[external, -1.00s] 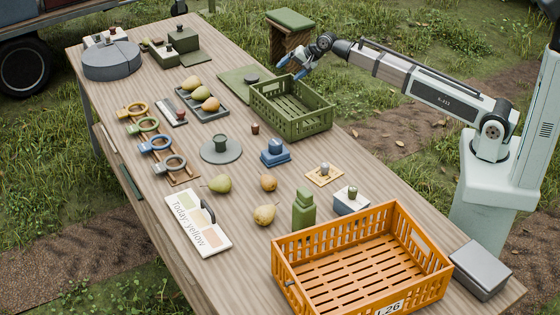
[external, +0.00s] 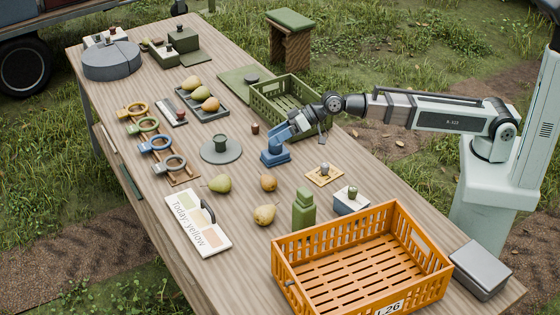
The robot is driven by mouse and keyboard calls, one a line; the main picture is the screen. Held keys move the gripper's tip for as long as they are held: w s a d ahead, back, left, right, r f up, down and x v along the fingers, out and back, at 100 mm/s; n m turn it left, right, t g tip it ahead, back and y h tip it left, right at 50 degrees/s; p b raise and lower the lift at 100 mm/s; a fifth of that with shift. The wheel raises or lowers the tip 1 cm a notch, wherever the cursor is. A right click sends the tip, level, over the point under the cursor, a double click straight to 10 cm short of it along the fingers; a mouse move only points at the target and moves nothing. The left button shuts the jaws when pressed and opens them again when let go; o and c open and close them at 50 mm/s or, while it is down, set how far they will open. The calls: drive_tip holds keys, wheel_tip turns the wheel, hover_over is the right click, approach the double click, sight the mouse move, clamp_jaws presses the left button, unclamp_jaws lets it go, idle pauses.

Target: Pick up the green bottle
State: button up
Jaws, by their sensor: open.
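The green bottle (external: 304,212) stands upright on the wooden table, just behind the back left corner of the orange crate. My gripper (external: 283,136) has blue fingers and is open. It is above or close to the small blue block-like object (external: 275,157), up the table from the bottle and clear of it. I cannot tell whether the fingers touch the blue object. Nothing shows held in the gripper.
The orange crate (external: 346,293) stands right in front of the bottle. The green crate (external: 262,103) is partly behind my arm. A sign (external: 198,222) lies at left.

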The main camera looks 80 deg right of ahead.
sight(300, 199)
drive_tip(key=s+a+n+y, duration=0.1)
drive_tip(key=s+a+n, duration=0.1)
drive_tip(key=s+a, duration=0.2)
drive_tip(key=s+a+r+n+y, duration=0.1)
drive_tip(key=s+a+n, duration=0.2)
drive_tip(key=s+a, duration=0.2)
drive_tip(key=s+a+r+n+y, duration=0.1)
drive_tip(key=s+a+n+y, duration=0.1)
drive_tip(key=a, duration=0.8)
drive_tip(key=shift+s+n+g, duration=0.3)
drive_tip(key=shift+s+n, duration=0.3)
drive_tip(key=shift+s, duration=0.7)
drive_tip(key=shift+s+f, duration=0.1)
drive_tip(key=shift+f, duration=2.1)
wheel_tip(300, 199, down, 3)
drive_tip(key=shift+r, duration=0.1)
drive_tip(key=shift+x, duration=1.55)
drive_tip(key=shift+c, duration=0.2)
clamp_jaws()
drive_tip(key=shift+r, duration=0.1)
